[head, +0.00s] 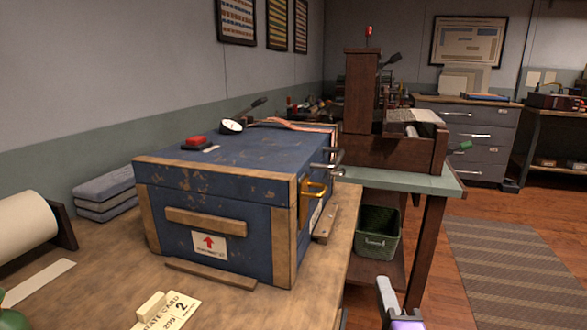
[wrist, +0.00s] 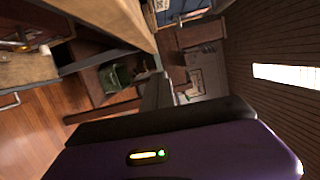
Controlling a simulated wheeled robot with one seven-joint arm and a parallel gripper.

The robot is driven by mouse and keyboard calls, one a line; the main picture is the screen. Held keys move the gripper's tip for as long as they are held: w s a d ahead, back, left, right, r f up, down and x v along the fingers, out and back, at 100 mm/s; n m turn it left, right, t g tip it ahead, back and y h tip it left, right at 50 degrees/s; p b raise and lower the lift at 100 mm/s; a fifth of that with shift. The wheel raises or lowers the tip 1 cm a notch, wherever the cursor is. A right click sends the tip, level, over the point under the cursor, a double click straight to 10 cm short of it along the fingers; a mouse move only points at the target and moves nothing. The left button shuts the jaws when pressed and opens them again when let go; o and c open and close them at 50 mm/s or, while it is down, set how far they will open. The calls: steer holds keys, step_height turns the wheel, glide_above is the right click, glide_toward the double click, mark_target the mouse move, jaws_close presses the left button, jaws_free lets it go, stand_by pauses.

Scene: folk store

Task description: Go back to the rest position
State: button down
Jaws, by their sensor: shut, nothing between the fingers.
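My gripper (head: 384,284) shows at the bottom edge of the head view, right of the wooden bench and in front of the green-topped table's leg. Its grey fingers are shut and empty, and part of a purple body shows below them. In the wrist view my gripper (wrist: 157,78) points into the room, with my purple arm casing filling the lower part. It appears clear of the bench and table, touching nothing that I can see. Most of my arm is out of the head view.
A blue wooden-edged chest (head: 240,240) stands on the wooden bench (head: 95,240). A green-topped table (head: 400,180) holds wooden equipment, with a green basket (head: 378,232) beneath it. A striped mat (head: 510,265) lies on the open floor at right.

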steer(key=s+d+f+n+g+y, duration=0.1)
steer(key=s+d+f+n, duration=0.1)
steer(key=s+f+n, duration=0.85)
steer(key=s+d+f+n+g+y, duration=0.15)
steer(key=s+f+n, duration=0.3)
steer(key=s, duration=1.15)
steer(key=s+r+n+g+h, duration=0.15)
steer(key=s+n, duration=0.25)
steer(key=s, duration=1)
step_height(320, 180, up, 23)
steer(key=p, duration=2.2)
steer(key=shift+s+r+p, duration=0.15)
steer(key=shift+s+p, duration=0.15)
steer(key=shift+d, duration=0.1)
